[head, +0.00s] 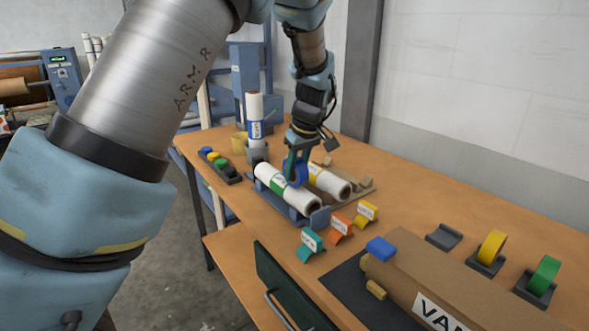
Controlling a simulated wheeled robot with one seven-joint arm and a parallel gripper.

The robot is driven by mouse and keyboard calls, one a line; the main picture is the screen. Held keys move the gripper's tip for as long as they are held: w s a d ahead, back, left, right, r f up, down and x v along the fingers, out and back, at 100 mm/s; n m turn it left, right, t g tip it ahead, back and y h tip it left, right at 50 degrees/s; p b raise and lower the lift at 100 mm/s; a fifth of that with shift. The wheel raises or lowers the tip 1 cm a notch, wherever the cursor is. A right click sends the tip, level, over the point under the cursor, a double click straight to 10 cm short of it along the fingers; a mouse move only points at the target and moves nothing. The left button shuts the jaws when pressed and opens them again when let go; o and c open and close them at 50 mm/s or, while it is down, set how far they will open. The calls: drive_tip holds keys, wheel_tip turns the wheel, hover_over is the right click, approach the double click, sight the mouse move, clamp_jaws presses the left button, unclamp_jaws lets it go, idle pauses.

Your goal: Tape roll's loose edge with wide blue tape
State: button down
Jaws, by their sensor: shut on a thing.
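My gripper (299,157) is at the middle of the bench, pointing down and shut on a ring of blue tape (293,175). The blue tape is at a white roll (303,199) with a green band, over its upper side; I cannot tell whether they touch. This roll lies in a blue cradle (315,217). Behind it lies another white roll (340,188) with a yellow band. A third white roll (254,107) with a blue label stands upright at the back. The roll's loose edge cannot be made out.
Teal, orange and yellow labelled blocks (340,226) stand in front of the cradle. An empty tape stand (444,237), yellow tape (491,248) and green tape (545,275) are at the right. A large brown roll (455,285) lies near the front. The bench's back right is clear.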

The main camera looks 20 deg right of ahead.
sight(305, 178)
drive_tip(key=shift+s, duration=0.15)
drive_tip(key=shift+s+d+f, duration=0.1)
drive_tip(key=shift+s, duration=0.35)
idle(0.3)
drive_tip(key=shift+s, duration=0.2)
drive_tip(key=shift+s+d, duration=0.1)
drive_tip(key=shift+s, duration=0.35)
drive_tip(key=shift+s, duration=0.1)
drive_tip(key=shift+s+d+p, duration=0.15)
drive_tip(key=shift+s+p, duration=0.15)
drive_tip(key=shift+s, duration=0.15)
drive_tip(key=shift+s, duration=0.15)
idle(0.3)
drive_tip(key=shift+s+d, duration=0.1)
drive_tip(key=shift+s, duration=0.35)
